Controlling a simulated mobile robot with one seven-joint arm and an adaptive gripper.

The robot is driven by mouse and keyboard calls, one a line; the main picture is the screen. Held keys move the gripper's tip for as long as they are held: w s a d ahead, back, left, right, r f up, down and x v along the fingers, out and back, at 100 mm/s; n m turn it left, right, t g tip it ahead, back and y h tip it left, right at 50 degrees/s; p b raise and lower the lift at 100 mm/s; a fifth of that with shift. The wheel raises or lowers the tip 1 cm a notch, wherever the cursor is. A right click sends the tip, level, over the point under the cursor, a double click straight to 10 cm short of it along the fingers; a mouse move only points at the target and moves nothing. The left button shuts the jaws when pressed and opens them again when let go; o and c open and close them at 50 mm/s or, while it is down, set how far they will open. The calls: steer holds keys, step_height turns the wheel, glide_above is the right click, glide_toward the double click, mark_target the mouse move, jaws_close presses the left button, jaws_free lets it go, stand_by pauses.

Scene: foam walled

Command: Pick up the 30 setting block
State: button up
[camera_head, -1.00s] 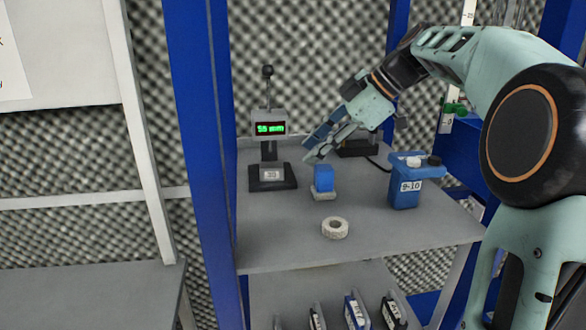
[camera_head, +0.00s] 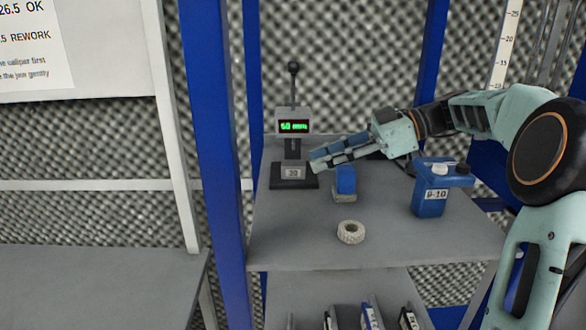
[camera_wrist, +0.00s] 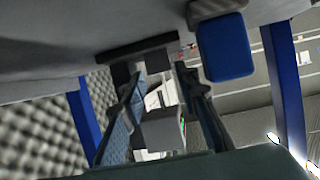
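The setting block (camera_head: 292,172) is a small grey block with a number label that looks like 30. It sits on the black base (camera_head: 280,184) of a gauge stand, below the gauge head (camera_head: 294,120) with its green display. My gripper (camera_head: 315,160) reaches in from the right, tilted slightly down, its tips just right of the block. In the wrist view the fingers (camera_wrist: 153,75) are apart, and a light grey piece that seems to be the block (camera_wrist: 157,62) shows between the tips. Whether they touch it I cannot tell.
A blue block on a grey pad (camera_head: 345,182) stands right of the gauge, below my gripper. A white ring (camera_head: 351,232) lies nearer the front. A blue post (camera_head: 217,150) bounds the shelf's left side.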

mark_target(301, 163)
steer(key=p+x, duration=0.1)
steer(key=x, duration=0.3)
steer(key=shift+a, duration=0.2)
steer(key=shift+a+f, duration=0.25)
steer(key=shift+a, duration=0.15)
jaws_close()
